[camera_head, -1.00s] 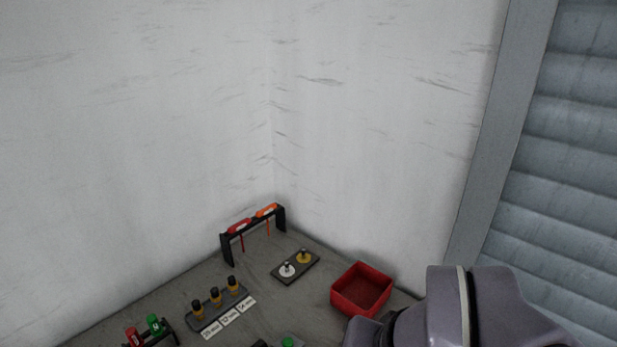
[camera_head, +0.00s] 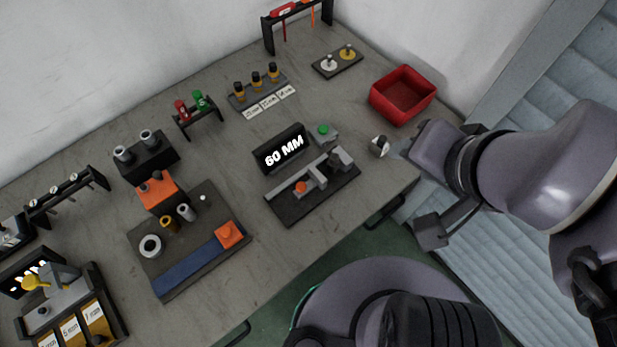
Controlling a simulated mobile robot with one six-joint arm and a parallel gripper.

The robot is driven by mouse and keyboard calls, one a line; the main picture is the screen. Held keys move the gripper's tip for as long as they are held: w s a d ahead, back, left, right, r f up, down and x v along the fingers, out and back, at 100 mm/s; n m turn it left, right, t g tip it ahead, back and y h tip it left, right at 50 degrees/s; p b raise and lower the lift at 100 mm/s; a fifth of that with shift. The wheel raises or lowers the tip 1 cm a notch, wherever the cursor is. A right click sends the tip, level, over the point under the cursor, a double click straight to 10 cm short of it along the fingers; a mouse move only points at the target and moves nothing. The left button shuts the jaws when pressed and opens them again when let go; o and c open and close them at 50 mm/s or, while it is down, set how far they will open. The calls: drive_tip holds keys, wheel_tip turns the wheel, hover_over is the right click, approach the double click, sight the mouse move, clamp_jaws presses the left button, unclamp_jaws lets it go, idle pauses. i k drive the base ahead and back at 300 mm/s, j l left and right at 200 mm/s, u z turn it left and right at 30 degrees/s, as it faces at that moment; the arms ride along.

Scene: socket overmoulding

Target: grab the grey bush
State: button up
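Two light grey cylinders, which look like grey bushes, stand upright on a black block at the left: one (camera_head: 122,154) and one (camera_head: 147,137). Another grey cylinder (camera_head: 186,212) stands on the dark fixture plate beside a brass-coloured one (camera_head: 168,224). I cannot tell which of them is the grey bush meant. My gripper (camera_head: 397,148) is at the right end of the table, far from all of these. Its fingers are small and partly hidden, so its opening is unclear. A small black and white piece (camera_head: 380,146) shows right by its tip; whether they touch is unclear.
A display reading 60 MM (camera_head: 284,149) stands behind a measuring fixture (camera_head: 291,205) between my gripper and the left-hand cylinders. A red bin (camera_head: 403,95) is at the back right. Small racks line the back. Bare table (camera_head: 215,150) shows between the stations.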

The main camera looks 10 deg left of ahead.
sight(333, 165)
drive_tip(key=i+l+u, duration=0.1)
drive_tip(key=u, duration=0.35)
drive_tip(key=l+u, duration=0.2)
drive_tip(key=u, duration=0.2)
drive_tip(key=i+l+u, duration=0.1)
drive_tip(key=u, duration=0.35)
drive_tip(key=l+u, duration=0.3)
drive_tip(key=u, duration=0.15)
drive_tip(key=l+u, duration=0.2)
drive_tip(key=u, duration=0.25)
drive_tip(key=k+j, duration=0.05)
